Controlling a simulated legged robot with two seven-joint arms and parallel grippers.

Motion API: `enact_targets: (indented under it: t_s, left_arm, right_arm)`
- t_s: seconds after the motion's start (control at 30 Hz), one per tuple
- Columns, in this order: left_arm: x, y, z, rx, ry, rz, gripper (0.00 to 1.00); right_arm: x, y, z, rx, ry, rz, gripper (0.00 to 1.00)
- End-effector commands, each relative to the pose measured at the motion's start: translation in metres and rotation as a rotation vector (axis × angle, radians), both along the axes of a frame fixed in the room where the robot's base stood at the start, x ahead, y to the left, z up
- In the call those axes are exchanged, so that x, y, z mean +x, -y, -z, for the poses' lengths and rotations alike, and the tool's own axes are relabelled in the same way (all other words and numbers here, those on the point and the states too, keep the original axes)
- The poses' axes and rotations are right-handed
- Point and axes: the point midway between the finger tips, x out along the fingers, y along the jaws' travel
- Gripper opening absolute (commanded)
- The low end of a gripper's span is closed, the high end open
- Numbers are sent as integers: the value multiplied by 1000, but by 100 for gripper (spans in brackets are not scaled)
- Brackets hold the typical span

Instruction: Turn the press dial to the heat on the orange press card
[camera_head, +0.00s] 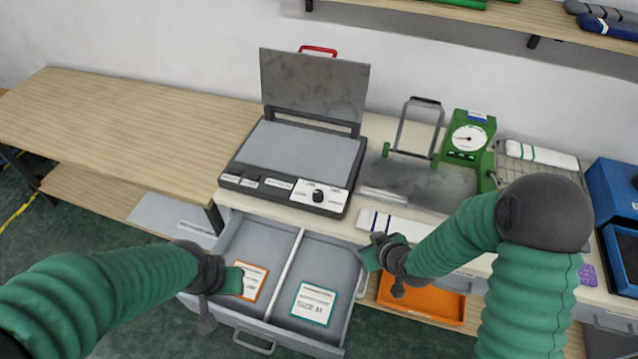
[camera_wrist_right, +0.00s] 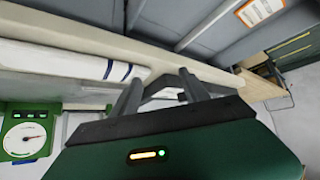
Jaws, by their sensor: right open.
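The press (camera_head: 300,155) stands on the counter with its lid (camera_head: 315,82) raised. Its round black dial (camera_head: 318,196) sits on a white panel at the front right; the setting is too small to read. The orange-bordered press card (camera_head: 252,281) lies in the left compartment of the open drawer (camera_head: 262,237), its text unreadable. It also shows in the right wrist view (camera_wrist_right: 260,10). My left gripper (camera_head: 232,281) is over the card's left side, its jaws unclear. My right gripper (camera_head: 372,256) is open and empty by the counter's front edge, right of the drawer and below the dial.
A teal-bordered card (camera_head: 313,303) lies in the drawer's right compartment. A green dial gauge (camera_head: 468,137) stands right of the press. A folded white cloth with stripes (camera_head: 397,224) lies near the counter edge. An orange tray (camera_head: 430,302) sits below. The wooden table (camera_head: 130,120) at left is clear.

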Motion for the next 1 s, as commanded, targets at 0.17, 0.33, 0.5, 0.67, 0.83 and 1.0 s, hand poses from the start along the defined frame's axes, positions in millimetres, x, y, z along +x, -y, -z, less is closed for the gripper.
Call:
enact_targets:
  t_s: [0.17, 0.33, 0.5, 0.67, 0.83, 1.0]
  left_arm:
    - [0, 0, -49, 0, 1, 0, 36]
    - [0, 0, -54, 0, 0, 0, 36]
    - [0, 0, -56, 0, 0, 0, 36]
    - [0, 0, -62, 0, 0, 0, 36]
    - [0, 0, -68, 0, 0, 0, 36]
    - [0, 0, -70, 0, 0, 0, 36]
  right_arm:
    - [32, -44, -35, 169, 247, -51, 53]
    - [43, -56, -45, 233, 359, -41, 53]
    - [64, -66, -35, 234, 362, -40, 53]
    - [97, -84, -20, 234, 362, -42, 53]
    - [134, -103, -2, 233, 362, -39, 53]
    - [163, -118, 13, 232, 361, -40, 53]
